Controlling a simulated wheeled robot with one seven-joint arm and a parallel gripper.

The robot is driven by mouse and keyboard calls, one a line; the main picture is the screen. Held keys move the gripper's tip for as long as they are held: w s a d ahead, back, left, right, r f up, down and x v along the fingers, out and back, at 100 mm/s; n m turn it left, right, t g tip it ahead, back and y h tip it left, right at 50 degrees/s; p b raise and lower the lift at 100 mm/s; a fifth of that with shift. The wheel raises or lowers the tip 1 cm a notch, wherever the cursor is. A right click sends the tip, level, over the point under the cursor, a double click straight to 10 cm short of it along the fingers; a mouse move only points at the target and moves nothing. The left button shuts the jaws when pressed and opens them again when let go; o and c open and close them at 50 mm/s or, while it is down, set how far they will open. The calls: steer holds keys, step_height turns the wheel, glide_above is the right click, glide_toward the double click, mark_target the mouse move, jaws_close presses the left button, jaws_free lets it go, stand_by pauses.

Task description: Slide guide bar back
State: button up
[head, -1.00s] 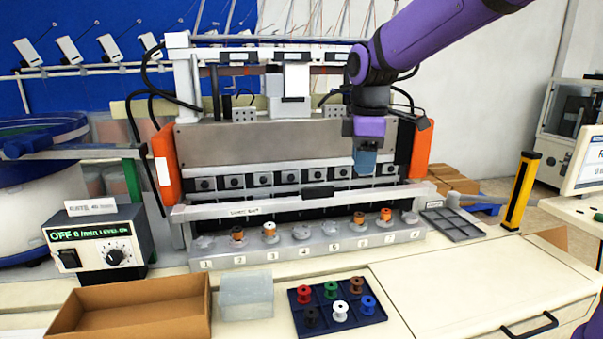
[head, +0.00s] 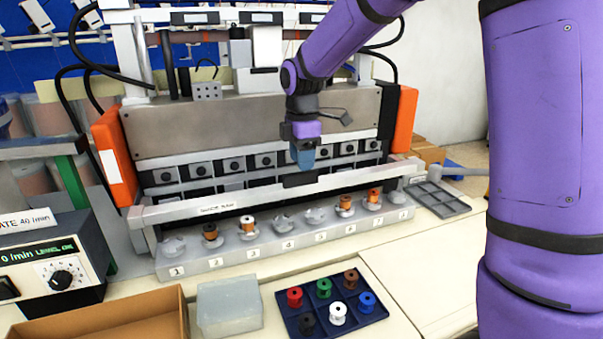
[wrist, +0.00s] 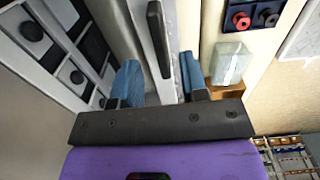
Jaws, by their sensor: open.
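The guide bar (head: 230,202) is a long pale bar with a label on its left part. It runs across the front of the machine, behind the row of numbered spool posts. A black handle (head: 305,179) sits at its middle. My gripper (head: 303,158) has blue fingers and points down just above and behind the handle. In the wrist view my gripper (wrist: 158,82) is open. The handle (wrist: 158,38) and bar lie between the lines of its two fingers, and no contact shows. The fingertips' exact height over the handle is hard to tell.
A numbered rail (head: 250,249) with posts, some holding spools, stands in front of the bar. A dark tray of coloured spools (head: 335,315), a clear box (head: 228,308) and a cardboard box (head: 110,320) lie nearer. Orange end blocks (head: 115,158) flank the machine.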

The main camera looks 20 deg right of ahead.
mark_target(302, 173)
steer(key=shift+f, duration=2.15)
jaws_close()
